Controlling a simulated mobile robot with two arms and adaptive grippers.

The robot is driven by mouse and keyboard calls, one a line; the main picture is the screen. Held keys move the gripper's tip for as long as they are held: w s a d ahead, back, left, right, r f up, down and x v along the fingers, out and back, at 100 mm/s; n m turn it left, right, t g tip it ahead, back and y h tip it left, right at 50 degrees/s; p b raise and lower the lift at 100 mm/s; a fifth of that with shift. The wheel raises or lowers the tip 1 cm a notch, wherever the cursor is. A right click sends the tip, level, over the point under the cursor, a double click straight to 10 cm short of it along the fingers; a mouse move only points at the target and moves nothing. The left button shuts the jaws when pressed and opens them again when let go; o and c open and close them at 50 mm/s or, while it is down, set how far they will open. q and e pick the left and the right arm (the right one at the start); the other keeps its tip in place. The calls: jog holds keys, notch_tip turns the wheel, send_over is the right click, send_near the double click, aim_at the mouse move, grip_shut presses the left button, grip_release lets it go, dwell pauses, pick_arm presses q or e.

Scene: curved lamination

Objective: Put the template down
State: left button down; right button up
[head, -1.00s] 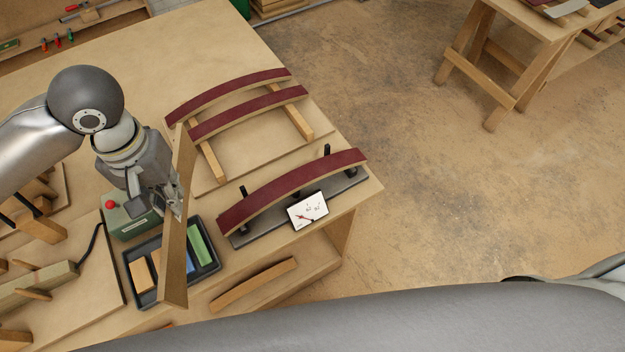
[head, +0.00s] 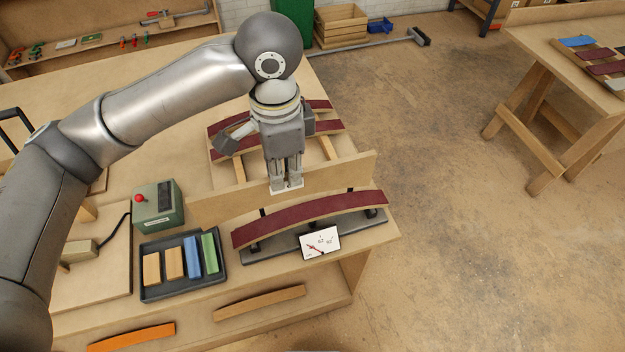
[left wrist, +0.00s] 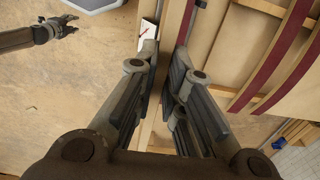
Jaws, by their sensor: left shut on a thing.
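The template (head: 335,172) is a long, pale wooden board. My left gripper (head: 287,188) is shut on it near its middle. The board is on edge, roughly level, behind the dark red curved strip (head: 310,215) on the black stand. I cannot tell whether its lower edge touches the bench. In the left wrist view the template (left wrist: 152,140) runs between the fingers of my left gripper (left wrist: 163,85). My right gripper (left wrist: 66,26) shows small at the upper left of that view, away from the bench; its fingers are too small to judge.
A dial card (head: 320,243) leans at the stand's front. A black tray (head: 150,293) with coloured blocks and a green box (head: 158,208) are to the left. Two red curved strips (head: 325,128) lie on wooden rails behind. Bare bench (head: 150,75) lies farther back.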

pick_arm(q)
jog(key=w+d+f+p, duration=0.3)
jog(key=w+d+f, duration=0.1)
jog(key=f, duration=0.6)
jog(key=shift+w+d, duration=0.25)
jog(key=shift+w, duration=0.45)
pick_arm(e)
jog(key=r, duration=0.2)
jog(key=a+r, duration=0.1)
jog(key=shift+r, duration=0.35)
pick_arm(q)
jog(key=shift+f, duration=0.1)
pick_arm(e)
jog(key=shift+d, duration=0.25)
pick_arm(q)
jog(key=shift+f, duration=0.45)
pick_arm(e)
jog(key=shift+d+r, duration=0.1)
jog(key=shift+d, duration=0.05)
pick_arm(q)
jog(key=c, duration=1.5)
grip_release()
